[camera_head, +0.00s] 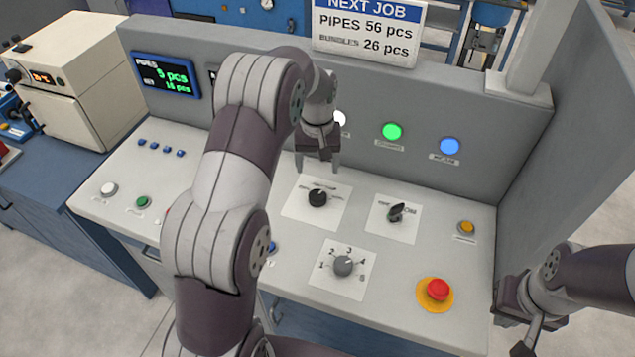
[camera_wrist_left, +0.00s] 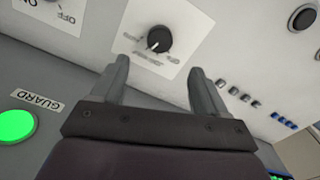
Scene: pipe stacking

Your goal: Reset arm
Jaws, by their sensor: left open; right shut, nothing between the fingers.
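My left gripper (camera_head: 318,160) is open and empty above the back of the control panel, with its arm crossing the middle of the head view. Just in front of its fingers is a black rotary knob (camera_head: 318,198) on a white plate. In the left wrist view the knob (camera_wrist_left: 159,39) lies beyond the two spread fingers (camera_wrist_left: 157,85), apart from them. My right arm comes in at the lower right of the head view, beside the panel's right edge. My right gripper (camera_head: 524,350) is shut and empty, partly cut off by the picture's bottom edge.
The panel also holds a black selector switch (camera_head: 396,212), a numbered knob (camera_head: 343,265), a red emergency button (camera_head: 438,289) and a yellow button (camera_head: 467,227). Lamps, one green (camera_head: 392,131), one blue (camera_head: 450,146), sit on the back wall. A grey side wall (camera_head: 570,140) rises at right.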

